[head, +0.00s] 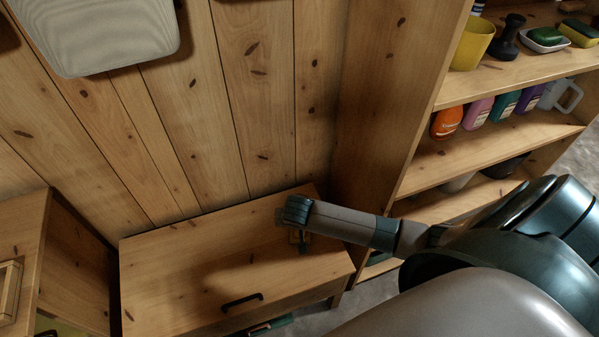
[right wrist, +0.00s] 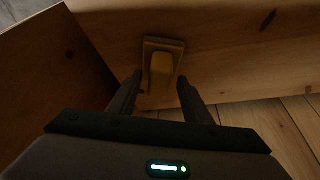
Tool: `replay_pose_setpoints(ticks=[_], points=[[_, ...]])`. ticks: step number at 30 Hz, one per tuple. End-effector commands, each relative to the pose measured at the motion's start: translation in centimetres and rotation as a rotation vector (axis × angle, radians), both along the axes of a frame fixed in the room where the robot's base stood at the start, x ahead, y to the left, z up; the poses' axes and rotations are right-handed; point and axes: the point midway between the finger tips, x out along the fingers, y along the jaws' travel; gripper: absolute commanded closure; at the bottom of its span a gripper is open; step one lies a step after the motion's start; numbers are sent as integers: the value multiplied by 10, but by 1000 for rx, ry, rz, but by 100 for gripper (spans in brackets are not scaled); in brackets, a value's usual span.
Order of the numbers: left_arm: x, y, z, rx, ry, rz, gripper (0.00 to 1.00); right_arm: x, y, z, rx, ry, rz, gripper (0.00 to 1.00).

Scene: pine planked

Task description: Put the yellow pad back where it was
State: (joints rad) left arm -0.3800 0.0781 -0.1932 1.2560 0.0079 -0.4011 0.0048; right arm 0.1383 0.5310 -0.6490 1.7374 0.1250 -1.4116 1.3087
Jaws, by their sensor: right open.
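The yellow pad (right wrist: 161,70) lies on a wooden surface in the right wrist view, a block with a paler raised middle, dim in shadow. My right gripper (right wrist: 160,80) is open, with one finger on each side of the pad's near part; I cannot tell whether either touches it. In the head view the right gripper (head: 302,246) points down at the top of a low wooden drawer cabinet (head: 190,275). A little yellow shows by its fingers, mostly hidden by the gripper. My left gripper is not in view.
A wooden shelf unit (head: 470,157) at the right holds a yellow cup (head: 472,45), coloured bottles (head: 447,123) and dishes. The cabinet has a dark handle (head: 242,301). Its top is clear left of the gripper. A plank wall (head: 200,130) stands behind.

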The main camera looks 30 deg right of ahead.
Motion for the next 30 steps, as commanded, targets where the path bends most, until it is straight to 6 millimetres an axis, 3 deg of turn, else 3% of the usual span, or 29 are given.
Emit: replay_pose_setpoints(ticks=[15, 21, 30], points=[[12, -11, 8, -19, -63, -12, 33, -26, 20, 80, 2, -1, 0, 55], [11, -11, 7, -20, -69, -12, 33, -30, 22, 91, 0, 0, -1, 55], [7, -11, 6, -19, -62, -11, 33, -31, 22, 92, 0, 0, -1, 55]])
